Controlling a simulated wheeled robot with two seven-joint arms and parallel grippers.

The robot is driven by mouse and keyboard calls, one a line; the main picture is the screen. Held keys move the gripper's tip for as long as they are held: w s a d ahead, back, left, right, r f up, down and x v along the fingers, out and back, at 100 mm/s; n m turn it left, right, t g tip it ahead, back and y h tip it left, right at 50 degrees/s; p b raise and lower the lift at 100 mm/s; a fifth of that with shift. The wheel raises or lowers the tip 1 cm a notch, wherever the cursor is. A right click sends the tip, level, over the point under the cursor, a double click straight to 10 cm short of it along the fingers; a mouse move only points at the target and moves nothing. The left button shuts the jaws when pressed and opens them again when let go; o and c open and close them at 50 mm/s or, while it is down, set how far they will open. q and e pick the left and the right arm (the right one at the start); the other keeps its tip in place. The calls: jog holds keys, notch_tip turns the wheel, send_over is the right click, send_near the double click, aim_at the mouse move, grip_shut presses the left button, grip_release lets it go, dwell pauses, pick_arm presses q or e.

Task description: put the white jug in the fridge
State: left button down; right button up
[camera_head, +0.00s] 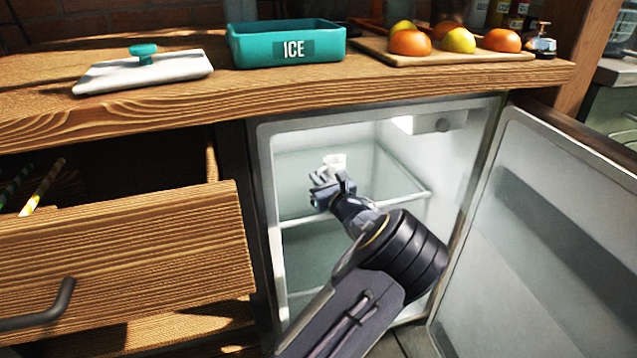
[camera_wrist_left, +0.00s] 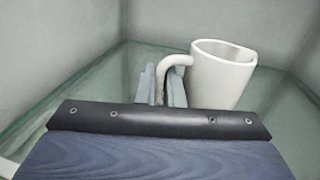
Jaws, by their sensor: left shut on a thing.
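The white jug (camera_head: 336,161) is inside the open fridge (camera_head: 285,230), at the upper glass shelf (camera_head: 377,190). In the left wrist view the jug (camera_wrist_left: 222,75) is upright, with its handle toward the fingers. My left gripper (camera_head: 325,180) reaches into the fridge, and in the wrist view its fingers (camera_wrist_left: 165,85) are shut on the jug's handle. The jug's base is hidden behind the gripper, so I cannot tell whether it touches the glass. My right gripper is not in view.
The fridge door (camera_head: 545,240) stands open at the right. A wooden drawer (camera_head: 120,250) is pulled out at the left. On the counter are a white lid (camera_head: 170,70), a teal ICE box (camera_head: 255,50) and a board (camera_head: 400,58) with fruit.

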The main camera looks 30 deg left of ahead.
pick_arm(q)
jog(key=c, duration=1.5)
grip_release()
jog(key=shift+c, duration=0.2)
jog(key=shift+r, duration=0.1)
jog(key=p+v, duration=0.4)
jog(key=v, duration=0.8)
jog(key=shift+s, duration=0.1)
